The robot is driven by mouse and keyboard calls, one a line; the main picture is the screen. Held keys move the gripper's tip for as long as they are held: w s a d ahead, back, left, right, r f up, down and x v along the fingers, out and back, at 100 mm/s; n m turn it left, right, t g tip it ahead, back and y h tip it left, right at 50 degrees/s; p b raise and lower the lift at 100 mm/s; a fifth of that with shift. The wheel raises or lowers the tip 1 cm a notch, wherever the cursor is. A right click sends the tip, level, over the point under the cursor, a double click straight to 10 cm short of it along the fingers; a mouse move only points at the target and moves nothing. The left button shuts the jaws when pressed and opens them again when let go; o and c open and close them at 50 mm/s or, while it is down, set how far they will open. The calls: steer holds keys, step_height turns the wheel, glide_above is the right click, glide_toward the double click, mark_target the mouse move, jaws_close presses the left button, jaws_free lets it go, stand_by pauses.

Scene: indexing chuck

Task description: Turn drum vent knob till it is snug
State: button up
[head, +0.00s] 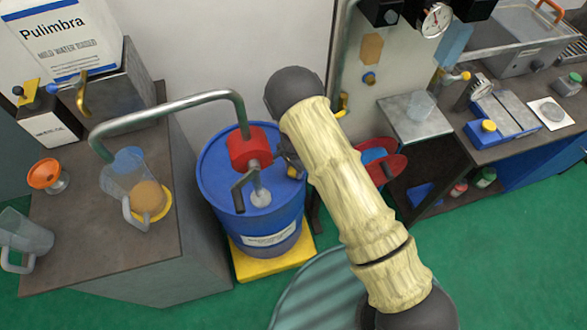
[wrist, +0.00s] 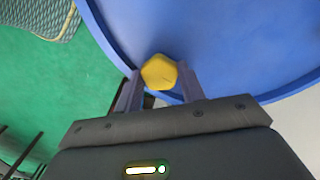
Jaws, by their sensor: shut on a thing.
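The blue drum (head: 218,172) stands upright on a yellow base, with a red rotary pump on its lid. The yellow vent knob (wrist: 159,72) sits near the rim of the blue lid in the wrist view. A small bit of the knob (head: 293,172) also shows at the drum's right edge in the head view. My gripper (wrist: 160,78) is shut on the knob, with one finger on each side of it. In the head view my gripper (head: 290,161) is mostly hidden behind my arm. How tight the knob sits cannot be told.
The red pump (head: 245,148) with its crank and long curved pipe (head: 165,108) stands close left of my gripper. A bench with jugs (head: 128,178) is at the left. A red stool (head: 385,165) and a workbench are at the right. Green floor lies in front.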

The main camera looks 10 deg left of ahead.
steer(key=m, duration=0.4)
steer(key=shift+w+m, duration=0.1)
steer(key=shift+m, duration=0.2)
steer(key=m, duration=0.3)
steer(key=shift+r+m, duration=0.1)
steer(key=shift+m, duration=0.3)
steer(key=m, duration=0.4)
steer(key=shift+m+p, duration=0.35)
steer(key=shift+m, duration=1.75)
steer(key=o, duration=1)
steer(key=shift+c, duration=0.2)
